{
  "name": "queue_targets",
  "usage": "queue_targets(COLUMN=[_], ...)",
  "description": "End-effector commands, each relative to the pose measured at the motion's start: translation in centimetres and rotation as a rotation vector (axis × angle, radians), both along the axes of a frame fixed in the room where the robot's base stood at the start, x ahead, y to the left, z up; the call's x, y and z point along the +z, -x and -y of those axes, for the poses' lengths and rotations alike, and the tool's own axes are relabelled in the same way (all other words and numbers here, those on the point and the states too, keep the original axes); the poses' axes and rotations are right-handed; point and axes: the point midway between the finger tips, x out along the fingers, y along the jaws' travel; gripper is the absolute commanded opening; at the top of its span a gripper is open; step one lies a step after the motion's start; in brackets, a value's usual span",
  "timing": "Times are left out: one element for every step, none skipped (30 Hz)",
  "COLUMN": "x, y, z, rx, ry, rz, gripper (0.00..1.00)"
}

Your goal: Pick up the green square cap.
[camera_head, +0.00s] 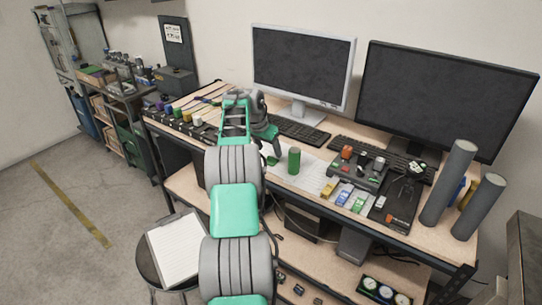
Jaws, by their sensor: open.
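I cannot tell for sure which piece is the green square cap. A small green block (360,202) lies among several coloured pieces on the bench, right of centre. A green cylinder (294,161) stands upright near the middle. My gripper (268,142) is over the middle of the bench, left of the cylinder, open. My arm hides part of the bench, and the fingertips are small and partly unclear. A green patch (272,160) shows just below my gripper.
Two monitors (302,65) (440,100) and two keyboards (296,130) (375,157) line the back. A control box (357,168) and a black tray (397,203) are at right. Tall grey cylinders (449,183) stand at the right end. A stool with a clipboard (178,249) is in front.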

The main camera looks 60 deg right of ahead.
Motion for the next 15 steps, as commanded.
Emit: queue_targets(x=[-0.6,-1.0,-1.6,-2.1,-2.7,-3.3,-3.8,-4.1,-4.3,-4.4,-4.5,-4.5,-4.5,-4.5,-4.5], y=[0.2,0.2,0.3,0.4,0.5,0.5,0.5,0.5,0.4,0.4,0.4,0.4,0.4,0.4,0.4], z=[0.3,0.4,0.7,0.9,1.1,1.4,1.5,1.7,1.8,1.9,1.9,1.9,1.9,1.9,1.8], rx=[-0.001,-0.001,-0.002,-0.002,-0.001,0.0,0.0,0.0,0.0,0.001,0.002,0.002,0.002,0.002,0.002], ry=[-0.001,-0.002,-0.002,-0.002,-0.002,-0.001,-0.001,0.0,0.001,0.002,0.002,0.002,0.002,0.002,0.002], rz=[-0.002,-0.002,-0.001,-0.001,-0.002,-0.001,-0.001,0.0,0.001,0.002,0.001,0.002,0.002,0.002,0.001], gripper=[0.68,0.68,0.68,0.68,0.68,0.68,0.68,0.68,0.68,0.68,0.68,0.68,0.68,0.68,0.68])
